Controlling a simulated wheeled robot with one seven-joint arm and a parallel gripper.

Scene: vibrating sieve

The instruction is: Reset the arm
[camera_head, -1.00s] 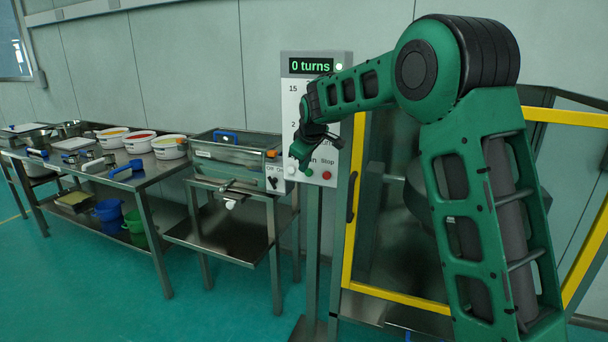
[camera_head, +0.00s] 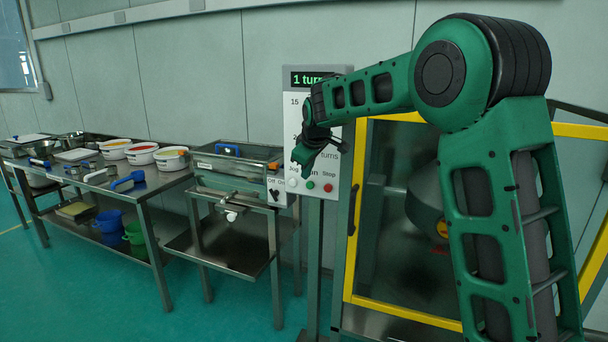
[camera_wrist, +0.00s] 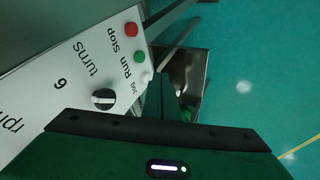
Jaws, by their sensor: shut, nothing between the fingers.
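My arm reaches in from the right, and my green gripper (camera_head: 304,163) is in front of the white control panel (camera_head: 300,114), close to its lower buttons. The gripper is shut and holds nothing. In the wrist view its dark fingers (camera_wrist: 165,100) point past the panel's edge. The panel (camera_wrist: 45,115) there shows a red Stop button (camera_wrist: 131,29), a green Run button (camera_wrist: 139,56), a pale Jog button (camera_wrist: 147,77) and a dark knob (camera_wrist: 103,98). The display (camera_head: 309,79) begins with "1 tur"; its right end is hidden by my arm.
A steel table (camera_head: 150,203) at left holds white tubs, blue-handled tools and trays. A steel sieve unit (camera_head: 233,166) stands just left of the panel. A yellow-framed enclosure (camera_head: 352,215) stands right of it. Open green floor lies in front.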

